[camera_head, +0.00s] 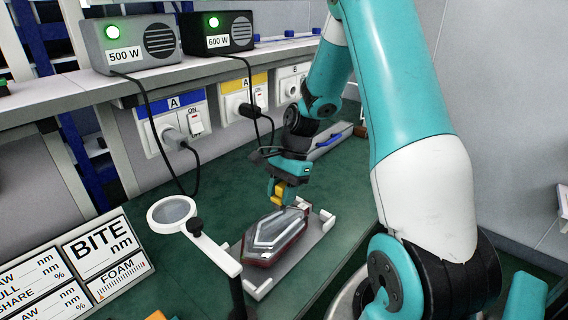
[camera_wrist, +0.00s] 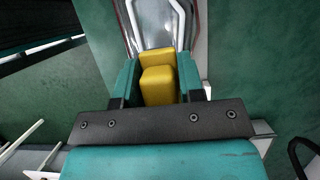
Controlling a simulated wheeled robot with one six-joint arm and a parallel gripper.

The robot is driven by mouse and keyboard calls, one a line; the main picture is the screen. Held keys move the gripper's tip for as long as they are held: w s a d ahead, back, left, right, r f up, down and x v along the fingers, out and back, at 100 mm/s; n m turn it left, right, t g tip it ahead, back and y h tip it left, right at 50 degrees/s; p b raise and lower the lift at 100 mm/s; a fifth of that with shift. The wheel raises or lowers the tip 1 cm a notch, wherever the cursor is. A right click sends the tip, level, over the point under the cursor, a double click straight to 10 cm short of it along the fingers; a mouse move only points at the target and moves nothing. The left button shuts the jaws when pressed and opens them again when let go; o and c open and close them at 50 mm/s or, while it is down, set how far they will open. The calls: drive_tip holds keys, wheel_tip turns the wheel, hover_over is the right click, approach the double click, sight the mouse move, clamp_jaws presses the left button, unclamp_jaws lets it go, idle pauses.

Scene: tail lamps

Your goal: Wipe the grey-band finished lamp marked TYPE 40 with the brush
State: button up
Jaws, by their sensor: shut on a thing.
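A finished tail lamp (camera_head: 274,236), dark red with a clear and grey lens, lies in a white cradle (camera_head: 262,290) on the green bench. No TYPE marking is readable on it. My gripper (camera_head: 284,190) is shut on a yellow block-like handle (camera_head: 281,194), which I take to be the brush; no bristles show. It is over the far end of the lamp. In the wrist view the yellow brush handle (camera_wrist: 158,85) sits between the teal fingers, with the lamp's lens (camera_wrist: 152,22) just beyond. I cannot tell whether the brush touches the lamp.
A magnifier on a stand (camera_head: 172,212) rises close to the cradle's left. Sign boards (camera_head: 75,265) stand at the lower left. Sockets with hanging cords (camera_head: 178,125) line the wall behind, below a shelf with a 500 W box (camera_head: 130,42) and a 600 W box (camera_head: 217,32).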

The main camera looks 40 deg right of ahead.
drive_tip(key=shift+r+p, duration=3)
drive_tip(key=shift+r, duration=0.15)
